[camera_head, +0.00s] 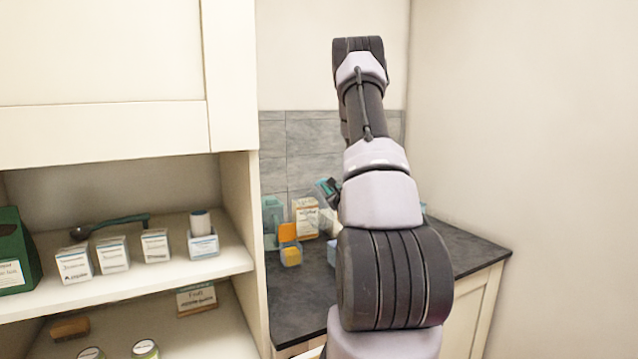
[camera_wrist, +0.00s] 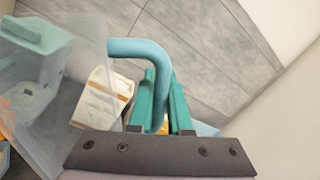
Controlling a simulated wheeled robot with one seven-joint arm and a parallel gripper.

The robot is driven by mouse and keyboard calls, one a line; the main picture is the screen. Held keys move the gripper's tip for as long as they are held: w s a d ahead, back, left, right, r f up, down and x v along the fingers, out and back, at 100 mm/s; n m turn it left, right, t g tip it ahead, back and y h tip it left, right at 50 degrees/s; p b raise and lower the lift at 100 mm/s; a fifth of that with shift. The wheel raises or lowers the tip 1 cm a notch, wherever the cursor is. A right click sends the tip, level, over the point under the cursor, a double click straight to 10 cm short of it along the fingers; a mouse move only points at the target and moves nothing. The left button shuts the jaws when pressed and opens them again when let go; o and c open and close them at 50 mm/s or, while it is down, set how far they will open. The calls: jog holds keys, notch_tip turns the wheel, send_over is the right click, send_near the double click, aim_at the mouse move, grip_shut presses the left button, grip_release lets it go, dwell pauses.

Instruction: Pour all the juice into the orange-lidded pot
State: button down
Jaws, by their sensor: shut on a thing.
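In the wrist view my gripper (camera_wrist: 160,108) has its teal fingers shut on the blue handle (camera_wrist: 130,47) of a clear jug (camera_wrist: 75,95). The jug is at the left of that view and looks tilted; I cannot make out any juice in it. In the head view a small pot with an upright orange lid (camera_head: 288,232) stands on the counter, with yellow at its body (camera_head: 291,256). It is just left of my arm. My gripper is mostly hidden behind the arm there; a dark and teal part shows beside it.
A white and orange carton (camera_head: 306,217) and a teal container (camera_head: 271,217) stand behind the pot on the dark counter (camera_head: 300,305). A tall cabinet side (camera_head: 243,230) bounds the counter at left, and a tiled wall (camera_head: 310,150) is behind. The counter's right end is clear.

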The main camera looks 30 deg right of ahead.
jog(key=d+f+m+g, duration=0.1)
jog(key=d+f+m, duration=0.1)
jog(key=d+m, duration=0.4)
jog(key=shift+f+h, duration=0.2)
jog(key=shift+h, duration=0.1)
jog(key=shift+s+d, duration=0.1)
dwell(1.0)
